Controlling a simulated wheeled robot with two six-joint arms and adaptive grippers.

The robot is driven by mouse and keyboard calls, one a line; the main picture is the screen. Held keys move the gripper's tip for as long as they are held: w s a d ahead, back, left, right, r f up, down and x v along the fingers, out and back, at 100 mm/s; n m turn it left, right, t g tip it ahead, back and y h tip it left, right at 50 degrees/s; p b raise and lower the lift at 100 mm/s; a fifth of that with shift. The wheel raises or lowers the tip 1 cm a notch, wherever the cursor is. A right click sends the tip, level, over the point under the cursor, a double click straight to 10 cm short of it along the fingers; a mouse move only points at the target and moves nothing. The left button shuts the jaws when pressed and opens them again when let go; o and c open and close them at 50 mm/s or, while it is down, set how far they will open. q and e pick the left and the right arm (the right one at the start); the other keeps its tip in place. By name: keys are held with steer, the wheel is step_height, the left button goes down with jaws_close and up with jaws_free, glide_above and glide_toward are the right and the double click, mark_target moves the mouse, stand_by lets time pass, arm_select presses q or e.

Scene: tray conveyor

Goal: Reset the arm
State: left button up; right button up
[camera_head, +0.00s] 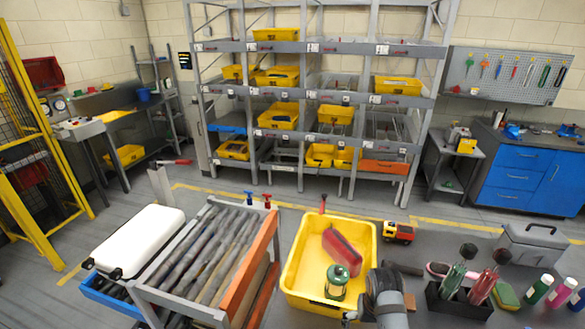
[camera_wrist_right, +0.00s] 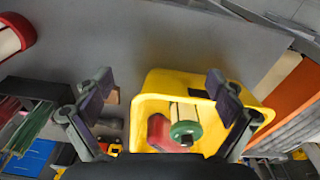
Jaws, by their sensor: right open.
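My right gripper (camera_wrist_right: 158,80) is open and empty, its two fingers spread wide in the right wrist view. In the head view, part of my right arm and gripper (camera_head: 384,298) shows at the bottom, over the right edge of a yellow bin (camera_head: 298,262). The bin also shows in the wrist view (camera_wrist_right: 165,80), below and between the fingers. Inside it are a red wedge-like item (camera_head: 342,250) and a green lantern-like item (camera_head: 336,283). The fingers look apart from both. My left gripper is not in view.
A grey roller conveyor (camera_head: 205,250) with a white case (camera_head: 140,240) beside it lies to the left. Right of the bin are a toy truck (camera_head: 398,232), a black holder with tools (camera_head: 460,303), a grey toolbox (camera_head: 533,247) and several bottles (camera_head: 562,292). Shelving (camera_head: 315,46) stands behind.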

steer(key=s+d+r+n+t, duration=0.1)
steer(key=s+d+r, duration=0.1)
steer(key=s, duration=0.6)
steer(key=s+d+r+n+t, duration=0.1)
steer(key=s+d+r+t, duration=0.1)
steer(key=s, duration=0.6)
steer(key=s+d+f+g+b, duration=0.15)
steer(key=f+b, duration=0.25)
steer(key=f, duration=1.5)
steer(key=s+d+f+b, duration=0.2)
steer(key=f+b, duration=0.2)
steer(key=f, duration=1.4)
arm_select(q)
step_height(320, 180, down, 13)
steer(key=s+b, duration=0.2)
steer(key=b, duration=0.3)
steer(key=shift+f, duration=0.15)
arm_select(e)
steer(key=s+f+g, duration=0.1)
steer(key=s+f, duration=1.5)
steer(key=f, duration=0.3)
steer(key=shift+s+d, duration=0.2)
steer(key=shift+s, duration=0.2)
steer(key=shift+c, duration=0.2)
